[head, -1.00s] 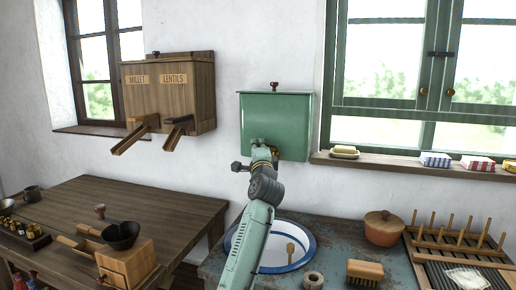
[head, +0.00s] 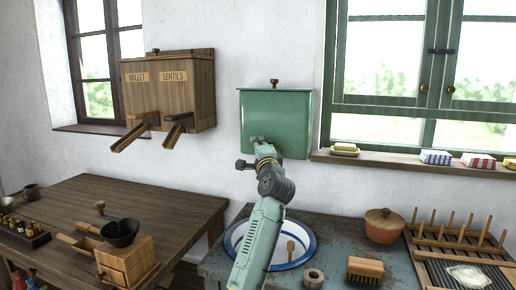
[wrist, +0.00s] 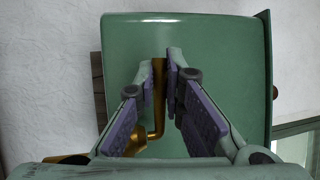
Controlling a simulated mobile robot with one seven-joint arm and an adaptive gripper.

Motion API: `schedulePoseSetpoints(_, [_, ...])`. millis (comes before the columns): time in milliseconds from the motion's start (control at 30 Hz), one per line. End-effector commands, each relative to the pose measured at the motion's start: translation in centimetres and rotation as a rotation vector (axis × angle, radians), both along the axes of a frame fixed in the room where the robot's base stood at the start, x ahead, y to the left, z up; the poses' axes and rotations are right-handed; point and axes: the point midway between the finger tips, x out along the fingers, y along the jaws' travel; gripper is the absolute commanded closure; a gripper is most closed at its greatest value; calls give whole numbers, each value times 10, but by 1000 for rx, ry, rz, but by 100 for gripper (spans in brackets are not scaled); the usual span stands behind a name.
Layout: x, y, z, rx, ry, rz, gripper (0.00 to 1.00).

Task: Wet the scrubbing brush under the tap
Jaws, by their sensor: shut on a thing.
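The scrubbing brush (head: 365,268), with a wooden back and dark bristles, lies on the worn counter right of the basin. The green water tank (head: 290,112) hangs on the wall above the white, blue-rimmed basin (head: 307,254). In the wrist view, my gripper (wrist: 161,66) is in front of the tank, its fingers shut on an upright brass bar, apparently the tap lever (wrist: 158,95). The bar bends left at its foot towards a brass body (wrist: 125,138), partly hidden by the left finger. In the head view my arm hides the fingertips, the tap and part of the basin.
A small ring-shaped roll (head: 313,278), a lidded pot (head: 384,226) and a pegged rack (head: 455,240) stand on the counter. Soap bars line the windowsill (head: 395,163). A wooden table (head: 150,200) is at left.

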Motion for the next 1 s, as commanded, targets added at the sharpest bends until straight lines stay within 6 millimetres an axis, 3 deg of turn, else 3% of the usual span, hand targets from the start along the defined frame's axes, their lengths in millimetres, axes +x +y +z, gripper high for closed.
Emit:
schedulePoseSetpoints(233, [-8,-3,-1,-1,0,149,100])
schedulePoseSetpoints(600, [-10,-1,0,-2,-1,174,100])
schedulePoseSetpoints(633, [-10,-1,0,-2,-1,174,89])
schedulePoseSetpoints(900, [-10,-1,0,-1,0,174,71])
schedulePoseSetpoints(1000, [-10,-1,0,-1,0,174,70])
